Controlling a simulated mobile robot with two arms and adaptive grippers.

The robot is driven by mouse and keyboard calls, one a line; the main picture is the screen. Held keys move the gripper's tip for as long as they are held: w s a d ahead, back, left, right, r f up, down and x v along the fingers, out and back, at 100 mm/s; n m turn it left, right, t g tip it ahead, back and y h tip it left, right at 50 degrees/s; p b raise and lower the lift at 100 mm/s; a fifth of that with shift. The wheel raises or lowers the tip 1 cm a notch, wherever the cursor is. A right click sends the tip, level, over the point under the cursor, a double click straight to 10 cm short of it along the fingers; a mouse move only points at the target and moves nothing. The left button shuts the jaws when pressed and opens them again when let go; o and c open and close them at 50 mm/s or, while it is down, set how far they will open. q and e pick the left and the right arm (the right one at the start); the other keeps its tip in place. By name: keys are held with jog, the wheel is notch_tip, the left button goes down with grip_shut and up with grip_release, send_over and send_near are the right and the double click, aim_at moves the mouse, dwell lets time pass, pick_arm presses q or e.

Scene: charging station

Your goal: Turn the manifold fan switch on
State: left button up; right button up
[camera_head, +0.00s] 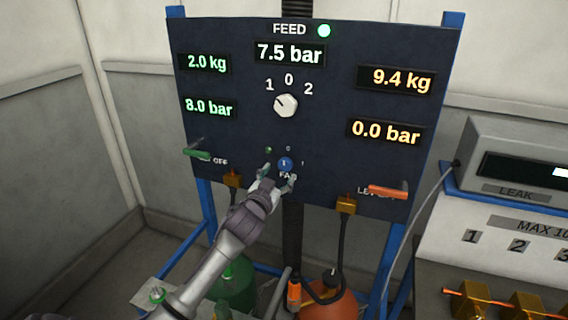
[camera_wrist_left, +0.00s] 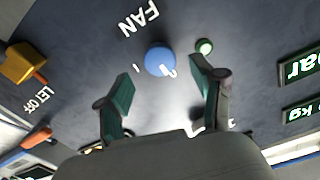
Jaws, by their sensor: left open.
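The fan switch is a round blue knob (camera_head: 285,164) low on the dark panel, above the partly hidden FAN label. A 0 is above it and a 1 to its right. In the left wrist view the knob (camera_wrist_left: 160,61) is just beyond my fingertips, with a white mark at its lower right edge; its exact setting is hard to tell. My left gripper (camera_head: 278,176) is open just below the knob. In the wrist view its two green-padded fingers (camera_wrist_left: 163,84) are spread, one to each side, with nothing between them. My right gripper is not in view.
A small green lamp (camera_head: 268,150) is up and left of the knob. A white selector knob (camera_head: 286,105) is higher up. A green lever (camera_head: 197,153) and an orange lever (camera_head: 388,191) stick out at the sides, with brass fittings (camera_head: 346,204) below. The leak box (camera_head: 515,150) stands right.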

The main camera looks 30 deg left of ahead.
aim_at(284, 166)
pick_arm(q)
jog(key=shift+p+x, duration=0.4)
jog(key=shift+x, duration=2)
jog(key=shift+d, duration=0.1)
jog(key=c, duration=1.1)
